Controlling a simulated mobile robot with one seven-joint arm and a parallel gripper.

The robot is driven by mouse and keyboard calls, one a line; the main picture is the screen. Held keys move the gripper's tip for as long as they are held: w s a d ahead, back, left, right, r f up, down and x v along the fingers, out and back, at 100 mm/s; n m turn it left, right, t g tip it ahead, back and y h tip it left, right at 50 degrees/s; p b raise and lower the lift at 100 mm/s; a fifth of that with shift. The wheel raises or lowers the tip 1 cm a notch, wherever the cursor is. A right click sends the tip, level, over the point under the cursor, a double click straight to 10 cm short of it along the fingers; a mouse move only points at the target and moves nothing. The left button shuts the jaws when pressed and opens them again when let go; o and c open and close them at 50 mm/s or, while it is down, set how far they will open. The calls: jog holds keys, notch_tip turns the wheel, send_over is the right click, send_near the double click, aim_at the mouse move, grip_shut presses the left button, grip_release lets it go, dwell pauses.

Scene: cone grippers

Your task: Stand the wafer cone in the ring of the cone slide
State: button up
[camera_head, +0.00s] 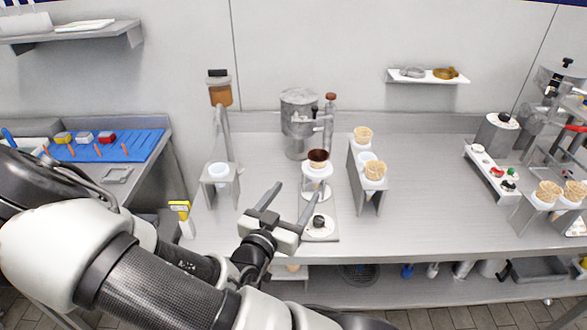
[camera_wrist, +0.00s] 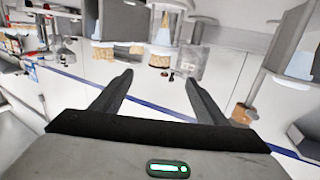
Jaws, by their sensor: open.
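My gripper (camera_head: 297,191) is open and empty above the front of the middle bench. In the wrist view its two fingers (camera_wrist: 157,80) stand apart with nothing between them. Just beyond it, a white ring (camera_head: 317,172) on a stand holds something dark brown (camera_head: 318,156); I cannot tell if this stand is the cone slide. Tan wafer cones stand in a grey rack (camera_head: 357,180) to the right, one at the back (camera_head: 363,134) and one at the front (camera_head: 375,171). A white holder (camera_head: 367,157) between them looks empty. Cones also show, blurred, in the wrist view (camera_wrist: 159,56).
A grey metal machine (camera_head: 299,115) stands behind. More cones (camera_head: 549,190) are in holders at far right.

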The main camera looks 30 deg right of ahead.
jog(key=b, duration=1)
send_near(321, 150)
jog(key=shift+w+d+f+h, duration=0.15)
jog(key=shift+w+d+f, duration=0.05)
jog(key=shift+w+d, duration=0.2)
jog(key=shift+w+d+f+h, duration=0.15)
jog(key=shift+w+d+f, duration=0.1)
jog(key=shift+d, duration=0.25)
jog(key=shift+b+x, duration=0.5)
jog(key=shift+x, duration=2.25)
jog(key=shift+c, duration=0.4)
jog(key=c, duration=0.7)
